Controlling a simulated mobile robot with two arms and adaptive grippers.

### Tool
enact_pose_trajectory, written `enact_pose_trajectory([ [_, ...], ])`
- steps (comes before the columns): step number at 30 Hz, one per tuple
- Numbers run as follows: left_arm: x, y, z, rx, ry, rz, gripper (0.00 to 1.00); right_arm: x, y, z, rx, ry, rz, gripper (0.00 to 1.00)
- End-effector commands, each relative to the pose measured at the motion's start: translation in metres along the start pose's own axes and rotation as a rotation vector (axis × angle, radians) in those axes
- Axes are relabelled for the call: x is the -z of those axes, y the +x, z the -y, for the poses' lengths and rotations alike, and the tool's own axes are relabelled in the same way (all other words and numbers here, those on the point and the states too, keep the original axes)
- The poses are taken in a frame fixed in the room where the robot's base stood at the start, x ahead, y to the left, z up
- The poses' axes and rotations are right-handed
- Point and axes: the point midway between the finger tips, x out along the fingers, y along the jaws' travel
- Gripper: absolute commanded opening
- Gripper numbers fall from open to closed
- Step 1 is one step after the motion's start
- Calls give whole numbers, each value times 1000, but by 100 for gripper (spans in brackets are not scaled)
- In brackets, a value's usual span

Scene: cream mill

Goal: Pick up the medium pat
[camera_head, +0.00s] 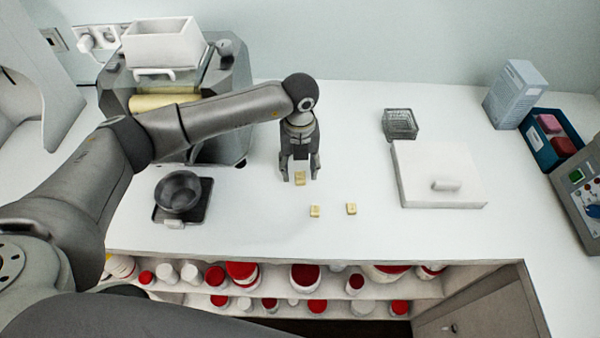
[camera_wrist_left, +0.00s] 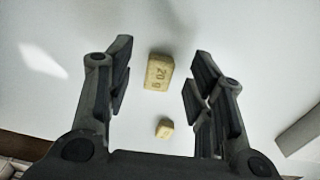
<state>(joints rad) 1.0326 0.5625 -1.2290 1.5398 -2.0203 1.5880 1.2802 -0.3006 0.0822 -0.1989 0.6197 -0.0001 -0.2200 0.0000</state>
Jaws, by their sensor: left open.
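Three yellow pats are on the white counter in the head view. The largest-looking pat (camera_head: 300,178) is between the fingertips of my left gripper (camera_head: 301,176). Two smaller-looking pats, one left (camera_head: 315,211) and one right (camera_head: 351,209), lie nearer the counter's front edge. In the left wrist view my left gripper (camera_wrist_left: 160,85) is open and empty, with a pat marked like "20 g" (camera_wrist_left: 159,72) between its fingers, apart from both. A smaller pat (camera_wrist_left: 165,128) shows below it. I cannot tell for sure which pat is the medium one. My right gripper is not in view.
The counter around the pats is clear.

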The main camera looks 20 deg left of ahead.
Motion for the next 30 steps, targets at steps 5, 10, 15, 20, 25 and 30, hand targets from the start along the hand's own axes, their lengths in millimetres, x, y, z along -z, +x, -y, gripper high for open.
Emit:
enact_pose_trajectory([
  [5, 0, 10, 0, 0, 1, 1, 49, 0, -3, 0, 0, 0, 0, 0],
  [10, 0, 10, 0, 0, 1, 0, 48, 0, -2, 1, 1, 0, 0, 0],
  [15, 0, 10, 0, 0, 1, 0, 26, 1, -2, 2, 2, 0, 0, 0],
  [20, 0, 9, 0, 0, 1, 0, 11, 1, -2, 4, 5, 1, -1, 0],
  [25, 0, 9, 0, 0, 1, 0, 11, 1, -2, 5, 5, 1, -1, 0],
  [30, 0, 7, 1, 1, 1, 1, 11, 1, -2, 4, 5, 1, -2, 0],
])
